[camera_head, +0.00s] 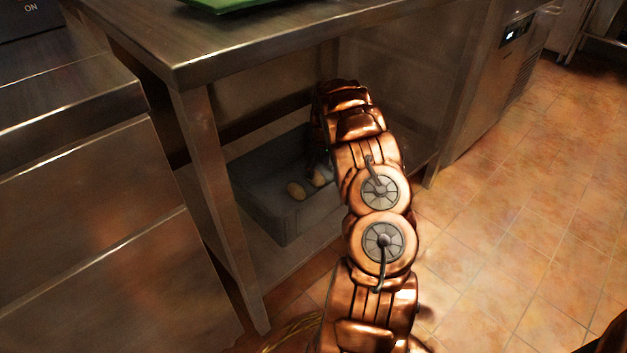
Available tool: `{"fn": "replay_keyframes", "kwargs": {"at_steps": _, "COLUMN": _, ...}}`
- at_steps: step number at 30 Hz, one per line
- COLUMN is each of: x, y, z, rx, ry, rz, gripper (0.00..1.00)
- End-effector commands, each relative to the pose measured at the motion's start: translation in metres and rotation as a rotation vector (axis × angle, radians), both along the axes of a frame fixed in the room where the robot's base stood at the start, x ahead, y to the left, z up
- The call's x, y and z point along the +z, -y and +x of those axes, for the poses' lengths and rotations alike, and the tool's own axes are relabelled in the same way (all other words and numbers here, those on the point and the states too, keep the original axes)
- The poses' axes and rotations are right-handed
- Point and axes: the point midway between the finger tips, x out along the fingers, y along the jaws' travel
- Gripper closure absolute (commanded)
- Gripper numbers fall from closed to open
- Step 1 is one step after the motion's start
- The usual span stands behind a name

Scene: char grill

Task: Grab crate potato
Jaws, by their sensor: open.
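A dark grey crate (270,217) sits on the lower shelf under the steel table. Two light brown potatoes (296,191) show inside it, close together near its front right part. My copper arm reaches in under the tabletop and covers the right side of the crate. My gripper (314,160) is open, at the far end of the arm, pointing down over the crate just behind the potatoes. Only a dark sliver of it shows beside the wrist. Whether it touches a potato cannot be told.
The steel tabletop (270,35) overhangs the crate, with a green tray (222,4) on top. A table leg (222,200) stands at the crate's left front. Steel cabinets (80,240) fill the left. Open tiled floor (510,210) lies to the right.

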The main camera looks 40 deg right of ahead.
Motion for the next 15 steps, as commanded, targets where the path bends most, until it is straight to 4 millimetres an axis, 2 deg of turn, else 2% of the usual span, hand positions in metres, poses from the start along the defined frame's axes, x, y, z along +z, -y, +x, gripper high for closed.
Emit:
{"fn": "replay_keyframes", "kwargs": {"at_steps": 5, "x": -0.011, "y": 0.001, "z": 0.002, "rx": 0.001, "ry": 0.001, "rz": -0.002, "gripper": 0.16}}
{"fn": "replay_keyframes", "kwargs": {"at_steps": 15, "x": -0.054, "y": 0.002, "z": 0.008, "rx": 0.001, "ry": -0.001, "rz": 0.001, "gripper": 0.16}}
